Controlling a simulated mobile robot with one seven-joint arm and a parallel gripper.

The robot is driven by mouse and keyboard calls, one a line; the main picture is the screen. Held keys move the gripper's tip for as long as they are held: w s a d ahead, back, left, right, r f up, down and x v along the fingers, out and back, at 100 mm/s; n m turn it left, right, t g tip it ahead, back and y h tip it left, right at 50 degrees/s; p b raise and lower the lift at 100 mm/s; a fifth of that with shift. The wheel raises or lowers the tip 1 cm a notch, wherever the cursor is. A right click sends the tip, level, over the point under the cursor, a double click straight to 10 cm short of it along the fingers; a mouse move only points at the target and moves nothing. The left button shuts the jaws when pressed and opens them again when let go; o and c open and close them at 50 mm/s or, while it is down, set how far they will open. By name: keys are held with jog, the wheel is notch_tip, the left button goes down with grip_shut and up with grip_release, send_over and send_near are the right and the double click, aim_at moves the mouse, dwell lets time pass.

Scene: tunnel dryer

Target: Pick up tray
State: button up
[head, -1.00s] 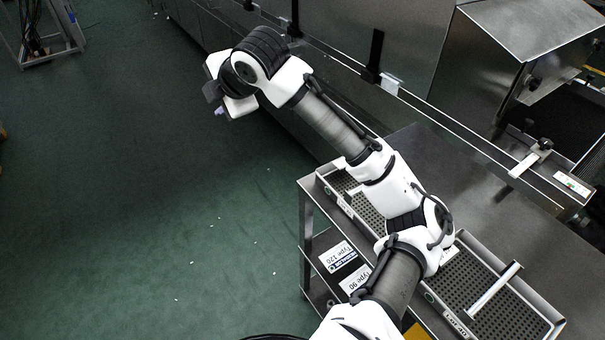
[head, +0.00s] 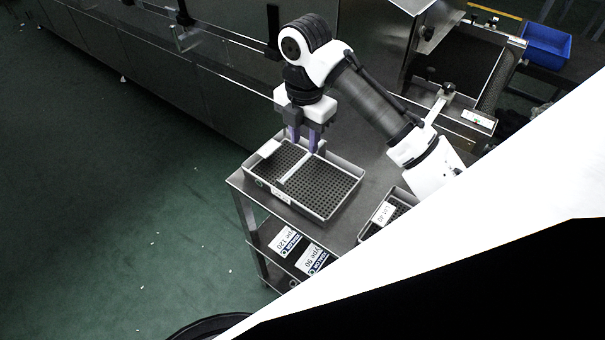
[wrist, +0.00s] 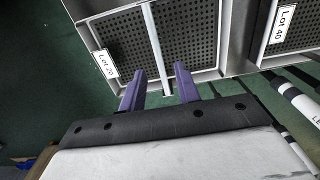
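A grey tray (head: 335,190) with a perforated floor and a light cross bar (head: 293,168) lies on the steel cart. My gripper (head: 304,148) points down at the tray's far side, near one end of the bar. In the wrist view the tray (wrist: 110,35) carries a "Lot 20" label (wrist: 105,64), and the bar (wrist: 156,45) runs between the two purple fingers of my gripper (wrist: 160,68). The fingers are apart, one on each side of the bar's line. I cannot tell whether they touch it or how high they are.
A second tray marked "Lot 40" (wrist: 286,24) lies to the right, partly hidden by my arm in the head view (head: 376,222). The cart top (head: 345,140) is bare behind the trays. The dryer's steel side (head: 215,105) stands close behind. A blue bin (head: 547,46) is far right.

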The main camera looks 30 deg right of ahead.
jog(key=shift+a+f+p, duration=0.15)
jog(key=shift+f+p, duration=0.25)
jog(key=shift+f, duration=3.25)
grip_shut()
jog(key=shift+r, duration=0.1)
